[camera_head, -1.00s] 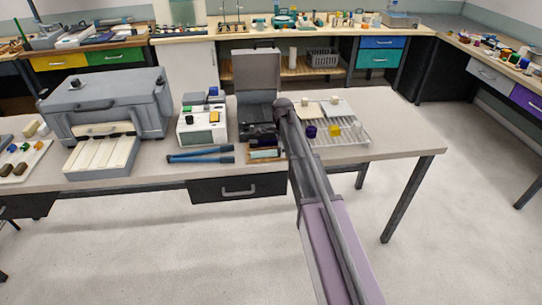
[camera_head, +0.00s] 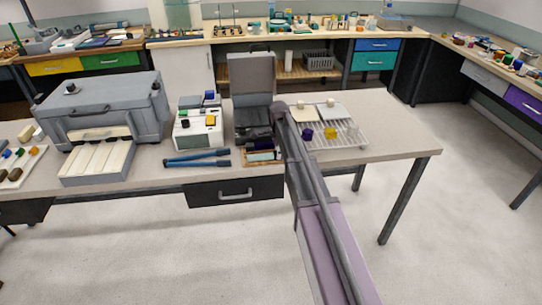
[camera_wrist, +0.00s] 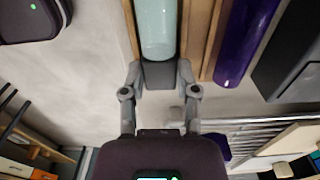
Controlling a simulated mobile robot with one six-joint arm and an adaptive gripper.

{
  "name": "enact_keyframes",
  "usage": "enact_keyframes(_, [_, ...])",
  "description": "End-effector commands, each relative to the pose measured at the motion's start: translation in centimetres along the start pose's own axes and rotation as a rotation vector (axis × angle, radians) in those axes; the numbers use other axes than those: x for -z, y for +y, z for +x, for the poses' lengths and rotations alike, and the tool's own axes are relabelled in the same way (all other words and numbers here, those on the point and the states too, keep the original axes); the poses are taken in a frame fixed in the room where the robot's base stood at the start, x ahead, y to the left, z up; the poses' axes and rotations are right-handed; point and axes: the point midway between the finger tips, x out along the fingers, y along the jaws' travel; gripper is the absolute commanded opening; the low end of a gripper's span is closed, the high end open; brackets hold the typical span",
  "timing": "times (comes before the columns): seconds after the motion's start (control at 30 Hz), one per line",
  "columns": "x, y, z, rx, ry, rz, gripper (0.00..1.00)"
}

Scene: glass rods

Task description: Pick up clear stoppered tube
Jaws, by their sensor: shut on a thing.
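A wooden rack (camera_wrist: 200,30) shows under and beside the tube, and a dark purple tube (camera_wrist: 240,45) lies to the right, apart from the fingers. In the head view the wooden rack (camera_head: 248,163) is at the table's front edge, just left of my arm. My gripper cannot be made out clearly there.
An open dark case (camera_head: 252,75) stands behind the rack. A white instrument (camera_head: 196,133) and blue-handled tool (camera_head: 197,160) are to the left. A wire rack (camera_head: 350,140) with coloured pieces is to the right. The table's right end (camera_head: 405,125) is clear.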

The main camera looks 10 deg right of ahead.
Motion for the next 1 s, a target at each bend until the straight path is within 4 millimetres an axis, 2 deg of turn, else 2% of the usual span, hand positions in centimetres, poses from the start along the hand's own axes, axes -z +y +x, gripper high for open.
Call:
enact_keyframes(0.37, [0.0, 0.0, -0.8, 0.0, 0.0, 0.0, 0.0])
enact_keyframes(0.77, [0.1, 0.0, -4.0, 0.0, 0.0, 0.001, 0.0])
enact_keyframes(1.0, [-0.4, 5.8, -4.1, 0.0, 0.0, 0.0, 0.0])
